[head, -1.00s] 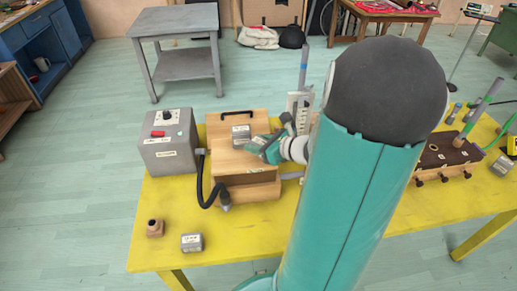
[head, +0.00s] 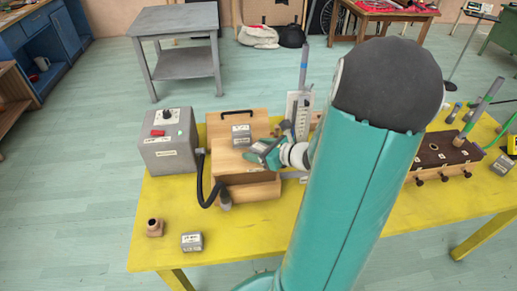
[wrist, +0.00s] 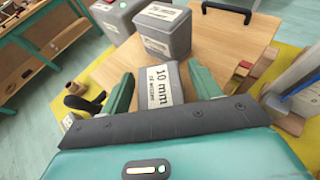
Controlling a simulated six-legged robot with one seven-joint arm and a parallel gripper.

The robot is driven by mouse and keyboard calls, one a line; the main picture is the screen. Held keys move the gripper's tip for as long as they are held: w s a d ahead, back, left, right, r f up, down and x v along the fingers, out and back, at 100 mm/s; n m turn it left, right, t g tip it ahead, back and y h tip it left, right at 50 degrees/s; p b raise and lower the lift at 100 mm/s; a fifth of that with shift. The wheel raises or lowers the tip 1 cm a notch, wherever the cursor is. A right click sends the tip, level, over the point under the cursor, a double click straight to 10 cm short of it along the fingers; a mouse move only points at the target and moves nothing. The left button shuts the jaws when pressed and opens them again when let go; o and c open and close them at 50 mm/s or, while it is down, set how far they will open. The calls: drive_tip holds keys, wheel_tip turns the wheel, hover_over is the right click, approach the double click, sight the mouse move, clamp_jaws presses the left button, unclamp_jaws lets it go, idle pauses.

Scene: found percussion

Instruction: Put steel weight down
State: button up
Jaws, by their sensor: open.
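A grey steel weight (wrist: 158,84) with a white label reading "10 mm" lies between the two green fingers of my gripper (wrist: 160,88) in the wrist view. The fingers are open, one on each side of it; I cannot tell whether either touches it. In the head view my gripper (head: 262,152) is over the top of the wooden box (head: 228,162), and the weight there is hard to make out. A second grey labelled weight (head: 241,134) stands on the box top, just beyond my gripper; it also shows in the wrist view (wrist: 163,30).
A grey switch box (head: 168,145) with a red button stands left of the wooden box, with a black hose. A brown fitting (head: 155,228) and another grey block (head: 192,242) sit at the yellow table's (head: 235,240) front left. A scaled upright (head: 299,108) stands behind my gripper.

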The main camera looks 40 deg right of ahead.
drive_tip(key=shift+s+r, duration=0.1)
drive_tip(key=shift+r, duration=0.1)
drive_tip(key=v, duration=1.1)
drive_tip(key=shift+s, duration=0.35)
drive_tip(key=shift+r, duration=0.1)
drive_tip(key=w+a+r+n+g+y, duration=0.15)
drive_tip(key=a+n+g, duration=0.25)
drive_tip(key=a+n, duration=0.5)
drive_tip(key=w+a+r+n+g+y, duration=0.1)
drive_tip(key=w+a+n+g+y, duration=0.15)
drive_tip(key=a+n, duration=0.6)
drive_tip(key=s+a+r+n+h, duration=0.2)
drive_tip(key=a+r+n+h, duration=0.1)
drive_tip(key=n, duration=0.5)
drive_tip(key=s+a+r+n+g+h, duration=0.1)
drive_tip(key=s+a+r+n+h, duration=0.1)
drive_tip(key=a+r+n, duration=0.3)
drive_tip(key=a+n+h, duration=0.1)
drive_tip(key=a+n, duration=0.2)
drive_tip(key=shift+s+h, duration=0.15)
drive_tip(key=shift+h, duration=0.15)
